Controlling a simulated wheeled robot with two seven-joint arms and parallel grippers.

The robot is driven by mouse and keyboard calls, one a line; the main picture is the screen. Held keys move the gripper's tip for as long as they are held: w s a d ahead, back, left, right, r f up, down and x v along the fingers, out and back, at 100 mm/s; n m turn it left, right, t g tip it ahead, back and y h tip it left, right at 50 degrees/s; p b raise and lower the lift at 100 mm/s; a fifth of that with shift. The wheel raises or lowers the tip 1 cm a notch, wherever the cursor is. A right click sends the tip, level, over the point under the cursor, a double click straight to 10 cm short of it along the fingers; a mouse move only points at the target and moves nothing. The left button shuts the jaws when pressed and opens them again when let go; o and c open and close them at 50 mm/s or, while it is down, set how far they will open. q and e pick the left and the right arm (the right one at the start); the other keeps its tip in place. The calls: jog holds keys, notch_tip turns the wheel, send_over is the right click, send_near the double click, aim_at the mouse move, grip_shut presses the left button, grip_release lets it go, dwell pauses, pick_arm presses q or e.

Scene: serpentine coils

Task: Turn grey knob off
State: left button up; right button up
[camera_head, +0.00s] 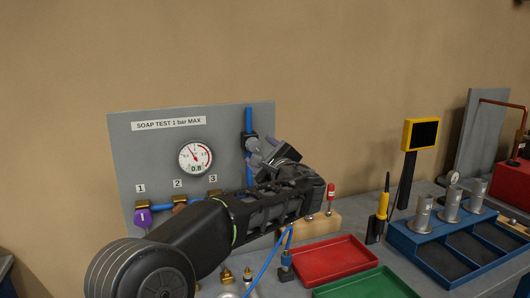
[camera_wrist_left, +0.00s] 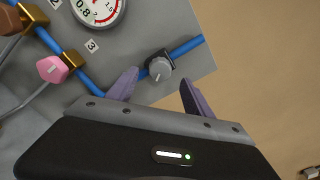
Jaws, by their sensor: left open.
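The grey knob (camera_wrist_left: 160,70) sits on a black valve body on the blue pipe at the panel's right side. My left gripper (camera_wrist_left: 159,78) is open, with its two purple-grey fingers on either side of the knob in the left wrist view. The knob lies between the fingertips; whether they touch it I cannot tell. In the head view my left gripper (camera_head: 266,154) is in front of the panel's right edge and hides much of the knob. My right gripper is not in view.
The grey panel (camera_head: 124,160) carries a round gauge (camera_head: 195,157) and several numbered valves, including a purple knob (camera_head: 143,218) and a pink knob (camera_wrist_left: 53,69). A red tray (camera_head: 332,258), a green tray (camera_head: 365,285) and a blue rack (camera_head: 448,283) stand on the bench to the right.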

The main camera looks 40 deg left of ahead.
aim_at(255, 147)
pick_arm(q)
jog(key=p+x, duration=0.1)
jog(key=x, duration=0.5)
jog(key=shift+a, duration=0.1)
grip_shut()
dwell(0.5)
